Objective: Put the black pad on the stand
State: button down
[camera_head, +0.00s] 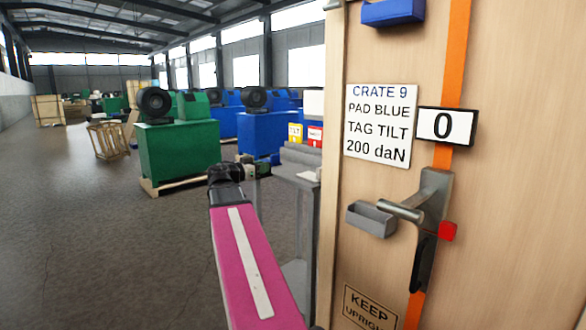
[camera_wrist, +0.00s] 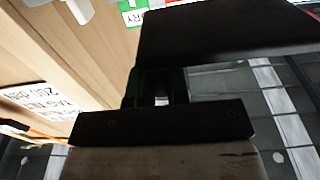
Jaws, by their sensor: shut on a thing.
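My gripper (camera_head: 240,170) is at the end of my pink arm, left of a grey bench-like stand (camera_head: 303,180), and looks small and dark there. In the wrist view, a broad black slab (camera_wrist: 225,35), which looks like the black pad, fills the upper right. Below it are a dark bar with screw holes and a grey-brown block. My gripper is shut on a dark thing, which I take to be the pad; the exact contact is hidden. I cannot tell whether it touches the stand.
A wooden panel with a white sign (camera_head: 381,125), a lever handle (camera_head: 400,210) and a grey bin (camera_head: 370,219) stands close on the right. A green machine (camera_head: 180,152) and a blue one (camera_head: 262,133) stand behind. Open floor (camera_head: 90,220) lies left.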

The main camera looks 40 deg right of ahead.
jog(key=d, duration=0.4)
jog(key=w+d, duration=0.1)
jog(key=d, duration=0.8)
jog(key=shift+w+d, duration=0.2)
jog(key=d, duration=0.3)
jog(key=shift+d+f, duration=0.15)
jog(key=shift+f, duration=0.6)
jog(key=shift+f, duration=0.1)
jog(key=c, duration=1.1)
grip_release()
